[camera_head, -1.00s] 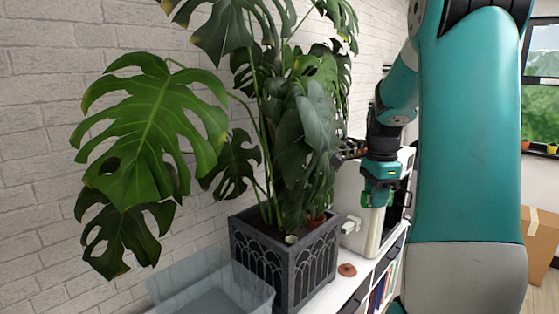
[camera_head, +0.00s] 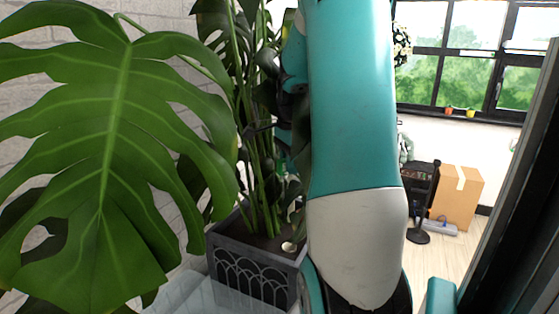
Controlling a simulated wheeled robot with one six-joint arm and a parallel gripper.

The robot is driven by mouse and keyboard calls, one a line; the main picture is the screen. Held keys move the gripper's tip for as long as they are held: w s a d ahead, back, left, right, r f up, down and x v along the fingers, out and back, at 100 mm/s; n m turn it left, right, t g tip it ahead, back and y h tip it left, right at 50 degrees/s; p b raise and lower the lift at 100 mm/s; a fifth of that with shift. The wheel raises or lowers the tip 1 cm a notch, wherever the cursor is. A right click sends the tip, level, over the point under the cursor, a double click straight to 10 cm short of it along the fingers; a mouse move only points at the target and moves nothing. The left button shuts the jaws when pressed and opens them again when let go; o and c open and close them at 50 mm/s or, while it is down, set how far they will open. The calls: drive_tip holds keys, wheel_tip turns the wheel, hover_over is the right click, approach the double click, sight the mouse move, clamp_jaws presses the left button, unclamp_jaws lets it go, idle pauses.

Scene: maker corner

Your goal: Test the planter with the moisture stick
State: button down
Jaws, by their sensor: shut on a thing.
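The planter (camera_head: 246,275) is a dark grey square box with arched panels, and it stands left of my arm. Its dark soil (camera_head: 262,241) shows around the thick stems of a large monstera plant (camera_head: 105,130). A small pale round thing (camera_head: 289,246) sits on the soil near the front right corner. My gripper (camera_head: 281,164) shows only as a sliver of teal behind the stems, above the planter. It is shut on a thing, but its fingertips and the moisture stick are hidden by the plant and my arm.
A clear plastic bin (camera_head: 195,296) stands in front of the planter. Big leaves fill the left side. At the right are a cardboard box (camera_head: 458,197), a black stand (camera_head: 420,200) and open wooden floor. A dark upright edge (camera_head: 515,200) is close at far right.

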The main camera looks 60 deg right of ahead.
drive_tip(key=b, duration=0.6)
hover_over(289, 213)
wheel_tip(289, 213, down, 7)
drive_tip(key=shift+d, duration=0.3)
drive_tip(key=shift+w+a+f, duration=0.1)
drive_tip(key=shift+a+f, duration=0.05)
drive_tip(key=shift+f, duration=0.05)
idle(1.1)
drive_tip(key=shift+f+b, duration=2.45)
drive_tip(key=shift+f, duration=1.3)
drive_tip(key=c, duration=0.9)
unclamp_jaws()
drive_tip(key=o, duration=0.6)
drive_tip(key=shift+r, duration=0.15)
